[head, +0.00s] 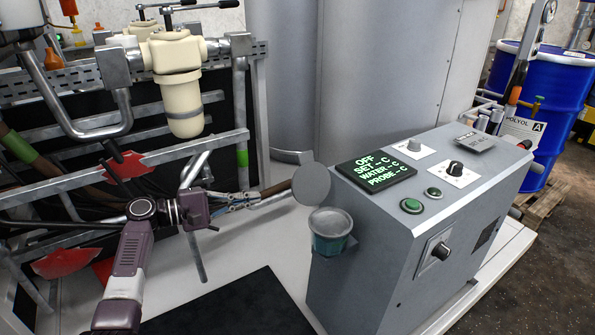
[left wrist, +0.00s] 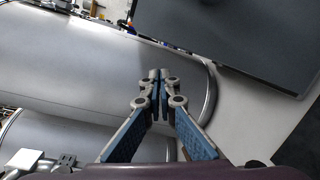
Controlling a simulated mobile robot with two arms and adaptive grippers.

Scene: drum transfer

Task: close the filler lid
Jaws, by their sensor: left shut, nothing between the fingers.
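The filler lid (head: 312,184) is a round grey disc standing up, open, above the filler. The filler (head: 330,232) is a small teal-grey cup on the left side of the grey control box, with its mouth uncovered. My left gripper (head: 256,198) is shut and empty, left of the lid at about its height in the picture; I cannot tell the exact gap. In the left wrist view the gripper (left wrist: 160,76) has its blue-padded fingers together, and I cannot make out the lid there. My right gripper is not in view.
The control box (head: 395,265) has a lit display (head: 377,171), knobs and buttons on top. Large grey tanks (head: 385,70) stand behind. A metal frame with a cream filter housing (head: 182,95) is at left. A blue drum (head: 545,110) stands far right.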

